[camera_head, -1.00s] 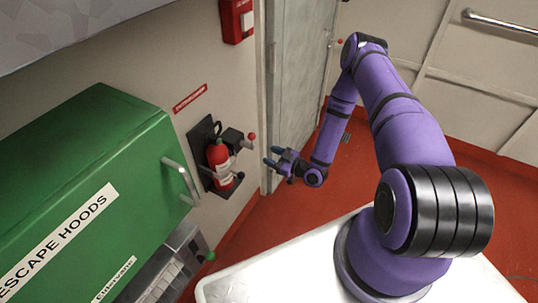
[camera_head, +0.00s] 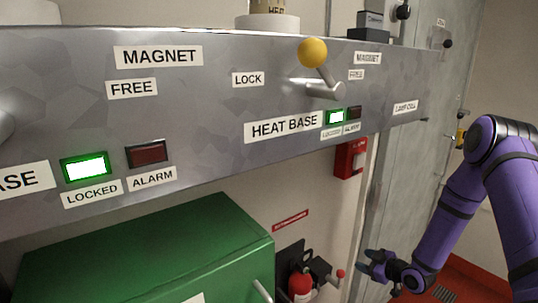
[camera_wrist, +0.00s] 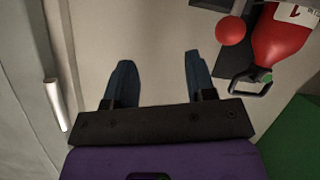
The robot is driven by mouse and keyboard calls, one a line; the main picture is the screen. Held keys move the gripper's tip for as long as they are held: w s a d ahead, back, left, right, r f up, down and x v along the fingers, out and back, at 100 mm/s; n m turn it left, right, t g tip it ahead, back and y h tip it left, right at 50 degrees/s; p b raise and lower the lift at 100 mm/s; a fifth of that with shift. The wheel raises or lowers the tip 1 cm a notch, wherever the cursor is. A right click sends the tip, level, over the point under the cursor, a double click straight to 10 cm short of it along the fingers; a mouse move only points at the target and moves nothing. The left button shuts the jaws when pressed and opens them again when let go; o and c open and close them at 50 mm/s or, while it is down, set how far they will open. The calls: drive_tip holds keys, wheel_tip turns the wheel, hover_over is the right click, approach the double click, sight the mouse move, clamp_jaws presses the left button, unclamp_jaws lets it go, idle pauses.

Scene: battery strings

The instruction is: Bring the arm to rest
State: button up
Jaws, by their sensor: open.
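My purple arm (camera_head: 455,205) is at the right of the head view, bent down from its elbow. My gripper (camera_head: 366,260) hangs low at its end, to the right of the fire extinguisher and clear of it. In the wrist view my gripper (camera_wrist: 158,75) has its two dark blue fingers well apart. Nothing is between them but the pale wall behind.
A red fire extinguisher (camera_head: 301,284) hangs by a red-knobbed lever (camera_head: 340,273); it also shows in the wrist view (camera_wrist: 280,38). A green cabinet (camera_head: 150,250) is at lower left. A grey panel (camera_head: 220,130) with a yellow-knobbed lever (camera_head: 313,52) and lit green LOCKED lamps runs above.

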wheel_tip(320, 180, up, 10)
drive_tip(key=w+d+g+h, duration=0.1)
drive_tip(key=w+d+h, duration=0.1)
drive_tip(key=h, duration=0.1)
drive_tip(key=s+d+r+m+g+h, duration=0.1)
drive_tip(key=s+r+m+h, duration=0.2)
drive_tip(key=r, duration=0.8)
drive_tip(key=s+r+m+g+h, duration=0.15)
drive_tip(key=s+r, duration=0.45)
drive_tip(key=r, duration=0.6)
drive_tip(key=s+a+r+m, duration=0.2)
drive_tip(key=s+r, duration=0.2)
drive_tip(key=s, duration=0.6)
drive_tip(key=s+a+r+m+g, duration=0.1)
drive_tip(key=s+r, duration=0.3)
drive_tip(key=s, duration=0.6)
drive_tip(key=s+a+r+m+g, duration=0.1)
drive_tip(key=s+a+r+m, duration=0.1)
drive_tip(key=s, duration=0.9)
wheel_tip(320, 180, up, 2)
drive_tip(key=shift+a+r+m, duration=0.1)
drive_tip(key=shift+a+m, duration=0.2)
drive_tip(key=shift+m, duration=0.45)
drive_tip(key=shift+w+g, duration=0.1)
drive_tip(key=shift+g, duration=0.15)
